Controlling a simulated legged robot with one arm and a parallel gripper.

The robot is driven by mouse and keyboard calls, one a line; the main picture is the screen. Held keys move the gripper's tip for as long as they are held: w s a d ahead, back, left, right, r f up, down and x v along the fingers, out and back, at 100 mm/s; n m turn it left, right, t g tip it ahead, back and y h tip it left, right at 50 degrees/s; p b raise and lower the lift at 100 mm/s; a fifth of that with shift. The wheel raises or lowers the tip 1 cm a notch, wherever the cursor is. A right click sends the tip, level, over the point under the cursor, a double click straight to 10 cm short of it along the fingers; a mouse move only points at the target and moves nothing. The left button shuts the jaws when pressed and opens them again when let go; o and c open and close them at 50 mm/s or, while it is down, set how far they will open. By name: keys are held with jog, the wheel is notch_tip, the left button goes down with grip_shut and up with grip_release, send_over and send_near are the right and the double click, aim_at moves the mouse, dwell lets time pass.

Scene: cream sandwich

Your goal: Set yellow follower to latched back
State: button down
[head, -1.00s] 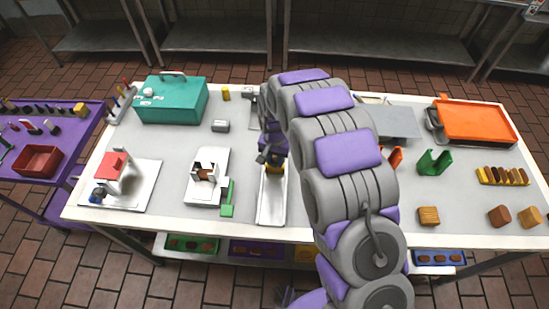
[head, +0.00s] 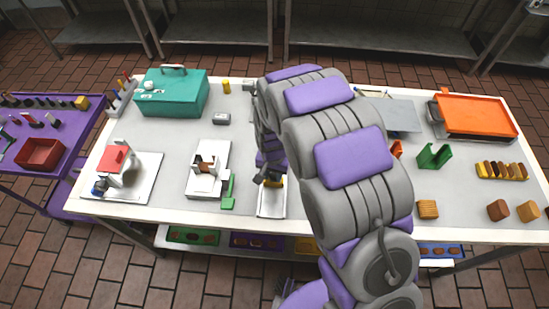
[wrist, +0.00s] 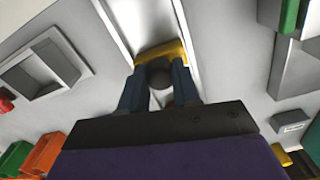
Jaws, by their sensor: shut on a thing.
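The yellow follower (head: 275,181) sits in a long white channel tray (head: 271,209) at the middle of the table. In the wrist view the yellow follower (wrist: 165,50) lies across the channel, with a dark round knob (wrist: 159,74) on my side of it. My gripper (wrist: 158,92) has its two fingers on either side of this knob and is shut on it. In the head view my gripper (head: 268,174) is at the follower, and my arm hides the far part of the tray. The channel's bare floor (wrist: 145,20) runs on beyond the follower toward the table's near edge.
Left of the tray stand a white housing (head: 207,182) and a green piece (head: 228,190). A teal box (head: 172,95) stands at the back left. A green bracket (head: 435,156) and an orange tray (head: 475,115) are on the right. Table between is mostly clear.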

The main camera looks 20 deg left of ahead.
jog(key=s, duration=0.2)
jog(key=s+d, duration=0.1)
jog(key=s, duration=0.2)
jog(key=s+d, duration=0.1)
jog(key=s, duration=0.2)
jog(key=shift+s, duration=0.25)
jog(key=c, duration=0.8)
grip_release()
jog(key=shift+s+a, duration=0.1)
jog(key=shift+s, duration=0.05)
jog(key=shift+c, duration=0.2)
jog(key=shift+o, duration=0.2)
jog(key=shift+r, duration=0.45)
notch_tip(320, 180, up, 16)
jog(key=p, duration=0.2)
jog(key=shift+w+r, duration=0.2)
